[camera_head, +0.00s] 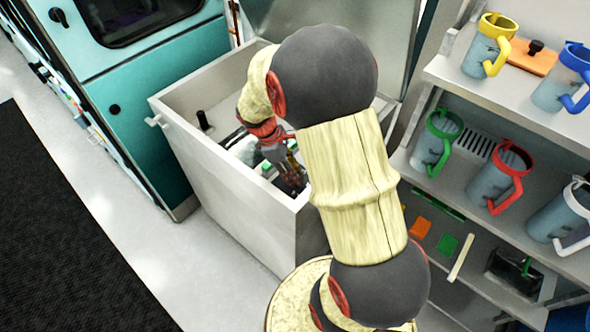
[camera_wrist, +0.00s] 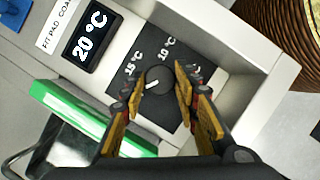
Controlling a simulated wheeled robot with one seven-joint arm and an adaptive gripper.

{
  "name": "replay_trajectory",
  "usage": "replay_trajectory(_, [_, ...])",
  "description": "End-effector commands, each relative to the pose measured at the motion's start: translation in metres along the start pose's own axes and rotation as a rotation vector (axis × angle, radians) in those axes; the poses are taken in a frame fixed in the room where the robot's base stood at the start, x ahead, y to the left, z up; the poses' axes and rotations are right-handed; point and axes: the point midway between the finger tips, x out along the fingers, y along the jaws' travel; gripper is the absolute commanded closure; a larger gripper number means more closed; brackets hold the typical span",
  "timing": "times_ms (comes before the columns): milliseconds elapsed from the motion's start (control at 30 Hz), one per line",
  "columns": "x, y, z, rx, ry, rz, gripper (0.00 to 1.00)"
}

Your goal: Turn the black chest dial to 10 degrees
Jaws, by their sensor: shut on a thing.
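The black dial (camera_wrist: 160,76) with a white pointer mark sits on a dark panel (camera_wrist: 178,58) in the wrist view. In the head view my gripper (camera_head: 288,172) reaches down into the open white chest (camera_head: 225,200); the dial is hidden there.
In the head view the chest walls surround my gripper, and a shelf (camera_head: 520,115) with several jugs stands at right.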

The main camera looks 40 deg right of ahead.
Motion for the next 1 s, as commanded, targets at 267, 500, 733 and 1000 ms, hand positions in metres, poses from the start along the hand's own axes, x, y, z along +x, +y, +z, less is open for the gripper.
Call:
replay_trajectory(267, [-0.0029,0.0009,0.0027,0.235,-0.004,-0.102,0.95])
replay_trajectory(500, [-0.0024,0.0023,0.0028,0.447,-0.003,-0.189,0.95])
replay_trajectory(733, [-0.0017,0.0035,0.0033,0.650,-0.002,-0.273,0.95])
replay_trajectory(1000, [-0.0009,0.0048,0.0041,0.887,-0.002,-0.370,0.95])
